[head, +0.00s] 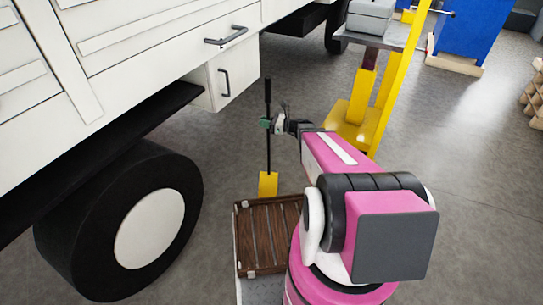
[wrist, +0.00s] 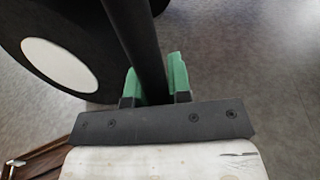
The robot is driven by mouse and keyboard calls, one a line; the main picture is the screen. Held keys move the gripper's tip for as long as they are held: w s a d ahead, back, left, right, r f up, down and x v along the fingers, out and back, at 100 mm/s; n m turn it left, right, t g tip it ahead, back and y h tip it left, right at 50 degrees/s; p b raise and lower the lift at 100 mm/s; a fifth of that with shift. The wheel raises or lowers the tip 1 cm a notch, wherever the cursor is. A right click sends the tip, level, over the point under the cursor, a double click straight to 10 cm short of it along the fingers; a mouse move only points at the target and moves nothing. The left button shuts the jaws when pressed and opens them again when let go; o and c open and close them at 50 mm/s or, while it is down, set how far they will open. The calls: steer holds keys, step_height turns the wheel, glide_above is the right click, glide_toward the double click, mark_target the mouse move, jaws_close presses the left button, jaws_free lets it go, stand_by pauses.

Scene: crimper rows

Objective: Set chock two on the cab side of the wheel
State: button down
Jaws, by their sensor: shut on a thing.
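The yellow chock (head: 268,184), with a tall black pole (head: 268,150) rising from it, is to the right of the truck's black wheel (head: 75,235), with a gap between them. My gripper (head: 272,124) is shut on the upper part of the pole, which stands nearly upright. In the wrist view the pole (wrist: 141,45) runs between the green fingertips (wrist: 154,85), and the wheel (wrist: 75,25) with its white hub is at the upper left. The chock is out of sight there. I cannot tell whether the chock touches the floor.
A brown slatted tray (head: 237,240) is just in front of the chock. The white truck body (head: 150,50) overhangs the wheel, with a handled box (head: 212,85) low on its side. A yellow stand (head: 385,90) is behind my arm. Grey floor (head: 205,150) is clear beside the wheel.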

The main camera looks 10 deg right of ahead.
steer(key=w+d+f, duration=0.7)
steer(key=w+f, duration=0.1)
steer(key=f, duration=0.2)
steer(key=shift+w+f, duration=0.25)
steer(key=shift+f, duration=0.1)
stand_by(0.3)
steer(key=c, duration=1.1)
jaws_free()
steer(key=shift+f, duration=0.1)
steer(key=shift+o, duration=0.2)
